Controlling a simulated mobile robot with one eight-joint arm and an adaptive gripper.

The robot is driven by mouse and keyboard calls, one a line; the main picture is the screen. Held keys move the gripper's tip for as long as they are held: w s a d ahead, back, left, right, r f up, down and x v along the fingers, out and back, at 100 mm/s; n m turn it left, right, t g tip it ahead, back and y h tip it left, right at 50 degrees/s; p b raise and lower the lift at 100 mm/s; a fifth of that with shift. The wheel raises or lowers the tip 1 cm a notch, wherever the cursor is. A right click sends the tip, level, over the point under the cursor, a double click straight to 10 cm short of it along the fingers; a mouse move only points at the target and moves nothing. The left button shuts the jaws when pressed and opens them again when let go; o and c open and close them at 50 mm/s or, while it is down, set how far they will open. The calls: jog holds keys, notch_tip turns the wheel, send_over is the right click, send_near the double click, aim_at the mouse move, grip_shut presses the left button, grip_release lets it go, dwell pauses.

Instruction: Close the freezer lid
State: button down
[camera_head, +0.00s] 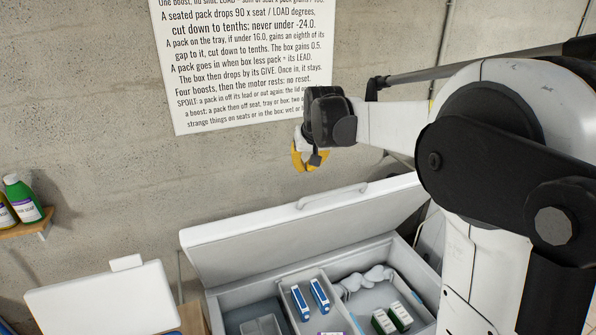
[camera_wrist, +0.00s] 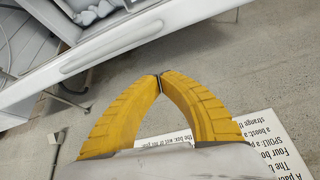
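The white freezer lid (camera_head: 300,235) stands raised and tilted back over the open freezer box (camera_head: 222,295) in the head view. A pale bar handle (camera_head: 332,195) runs along its upper edge. My gripper (camera_head: 305,160) is above and behind that edge, near the wall, apart from the lid. In the wrist view, the two yellow fingers of my gripper (camera_wrist: 160,78) meet at their tips with nothing between them. The lid edge (camera_wrist: 165,42) and its handle (camera_wrist: 112,46) lie beyond the fingertips there.
Inside the freezer are blue-and-white packs (camera_head: 310,297), green-and-white packs (camera_head: 392,318) and a grey tray (camera_head: 262,325). A white panel (camera_head: 103,302) stands to the left. Bottles sit on a wall shelf (camera_head: 27,227). A printed sign (camera_head: 245,60) hangs on the wall behind.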

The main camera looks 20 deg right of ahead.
jog(key=x, duration=0.9)
jog(key=shift+s+f+p, duration=0.1)
jog(key=shift+f+p, duration=0.15)
jog(key=shift+p, duration=0.05)
jog(key=s, duration=0.3)
jog(key=shift+s+a+f, duration=0.15)
jog(key=shift+s+a, duration=0.1)
jog(key=shift+a, duration=0.1)
jog(key=shift+s, duration=0.15)
jog(key=shift+f, duration=0.2)
